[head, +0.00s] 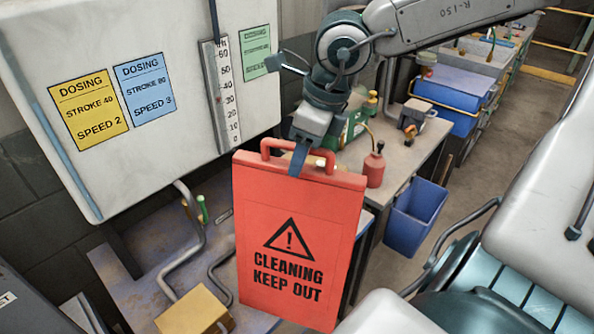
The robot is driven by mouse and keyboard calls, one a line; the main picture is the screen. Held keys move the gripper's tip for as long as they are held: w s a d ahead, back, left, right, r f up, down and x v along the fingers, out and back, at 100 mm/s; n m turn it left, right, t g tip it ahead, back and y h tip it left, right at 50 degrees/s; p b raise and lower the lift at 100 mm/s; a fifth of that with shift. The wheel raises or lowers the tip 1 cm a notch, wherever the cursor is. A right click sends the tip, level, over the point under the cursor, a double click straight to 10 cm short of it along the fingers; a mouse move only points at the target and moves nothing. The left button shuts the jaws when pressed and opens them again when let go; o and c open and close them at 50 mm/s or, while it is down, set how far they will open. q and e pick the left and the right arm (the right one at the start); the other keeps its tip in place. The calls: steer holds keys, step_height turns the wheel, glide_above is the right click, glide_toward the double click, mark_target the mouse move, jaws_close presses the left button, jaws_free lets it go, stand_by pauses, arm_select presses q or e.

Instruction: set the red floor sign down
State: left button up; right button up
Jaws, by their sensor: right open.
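The red floor sign (262,210) is in the middle of the head view, with a black warning triangle and "CLEANING KEEP OUT" on its face. It is upright, with its red loop handle (327,153) on top. My right gripper (299,158) comes down from above at the handle, and its jaws are open. One dark finger shows in front of the handle bar; the other finger is hidden. I cannot tell whether the finger touches the handle, or what the sign's lower edge rests on. My left gripper is not in view.
A workbench (402,158) with a red bottle (374,166) stands behind the sign. A blue bin (414,217) is on the floor to its right. A yellow block (192,311) lies on a low metal surface at lower left. Floor (500,140) shows clear at right.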

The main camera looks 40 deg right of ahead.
steer(key=shift+x, duration=1.25)
steer(key=shift+r, duration=0.1)
jaws_close()
stand_by(0.4)
